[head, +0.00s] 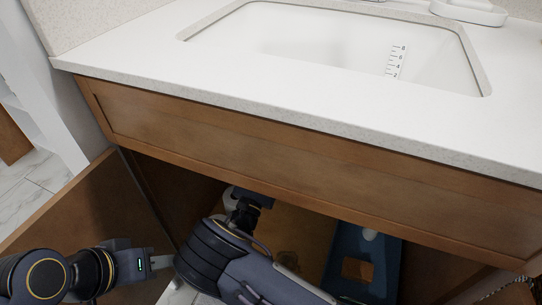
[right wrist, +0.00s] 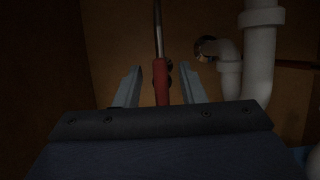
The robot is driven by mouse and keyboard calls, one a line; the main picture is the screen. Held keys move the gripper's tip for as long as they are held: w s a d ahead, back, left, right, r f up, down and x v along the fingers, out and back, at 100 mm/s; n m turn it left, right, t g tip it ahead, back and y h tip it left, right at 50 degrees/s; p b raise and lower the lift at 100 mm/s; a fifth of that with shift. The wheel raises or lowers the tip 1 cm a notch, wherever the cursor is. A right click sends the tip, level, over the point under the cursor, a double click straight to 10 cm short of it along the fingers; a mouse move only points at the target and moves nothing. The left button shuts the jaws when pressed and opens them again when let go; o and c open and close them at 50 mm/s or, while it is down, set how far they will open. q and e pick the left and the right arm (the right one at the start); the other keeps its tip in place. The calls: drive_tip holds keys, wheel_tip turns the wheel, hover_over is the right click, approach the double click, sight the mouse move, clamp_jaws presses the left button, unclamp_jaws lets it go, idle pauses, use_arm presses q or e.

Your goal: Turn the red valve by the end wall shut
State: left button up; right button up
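The red valve (right wrist: 161,82) shows in the right wrist view as a narrow upright red part, with a thin metal pipe rising above it. My right gripper (right wrist: 160,84) is open, one grey finger on each side of the red part. A gap shows on both sides; whether the fingers are level with it in depth is unclear. In the head view my right arm reaches into the cabinet under the sink, and its fingers and the valve are hidden there. My left gripper (head: 160,263) is low at the left by the open cabinet door; its finger gap is unclear.
White drain pipes (right wrist: 259,55) stand right of the valve inside the dark cabinet. The open door (head: 75,205) is at the left. The countertop (head: 270,95) with its sink overhangs my right arm. A blue bin (head: 345,255) stands in the cabinet at the right.

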drive_tip(key=shift+b+x, duration=0.45)
drive_tip(key=shift+x, duration=1.55)
clamp_jaws()
